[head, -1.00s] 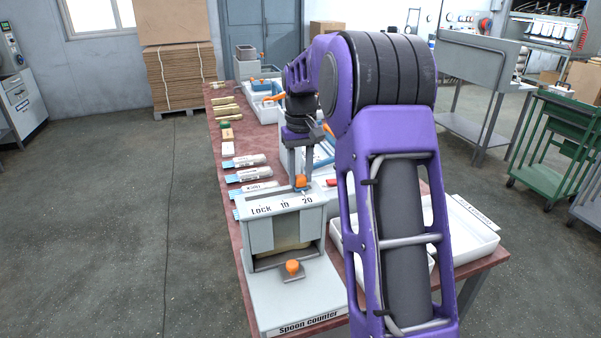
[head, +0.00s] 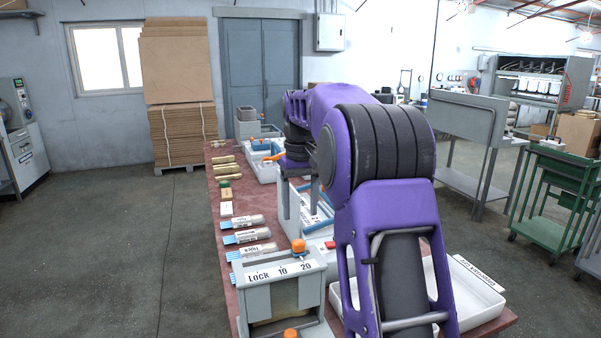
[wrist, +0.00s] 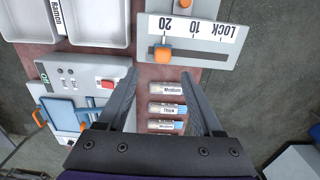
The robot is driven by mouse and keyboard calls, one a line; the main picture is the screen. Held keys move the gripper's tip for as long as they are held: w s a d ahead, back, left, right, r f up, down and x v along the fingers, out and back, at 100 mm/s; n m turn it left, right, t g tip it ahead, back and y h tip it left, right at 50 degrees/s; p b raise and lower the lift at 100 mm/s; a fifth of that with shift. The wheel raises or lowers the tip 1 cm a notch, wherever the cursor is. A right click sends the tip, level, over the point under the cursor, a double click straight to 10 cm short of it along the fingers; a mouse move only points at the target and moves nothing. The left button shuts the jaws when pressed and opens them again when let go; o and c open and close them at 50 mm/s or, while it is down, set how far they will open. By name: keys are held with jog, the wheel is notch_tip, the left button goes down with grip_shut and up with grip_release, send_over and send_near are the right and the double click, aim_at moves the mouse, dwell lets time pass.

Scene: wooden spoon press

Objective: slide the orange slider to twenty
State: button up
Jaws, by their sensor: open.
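The orange slider (head: 298,246) stands on top of the grey spoon counter (head: 257,308), above a scale marked Lock, 10 and 20. In the wrist view, the slider (wrist: 163,55) sits at the 20 end of its slot, beside the 20 label and far from Lock. My gripper (wrist: 159,73) is open and empty. Its two fingertips appear spread on either side of the slider's line, just short of it in the picture, with no contact visible.
Several labelled spoon packs (head: 252,236) lie along the table's left side. A device with blue bars and a red button (wrist: 105,84) stands behind the counter. White trays (wrist: 72,30) are beside it. A second orange knob (head: 290,333) is low on the counter's front.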

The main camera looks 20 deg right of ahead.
notch_tip(320, 180, up, 9)
dwell(0.3)
jog(key=shift+f, duration=0.1)
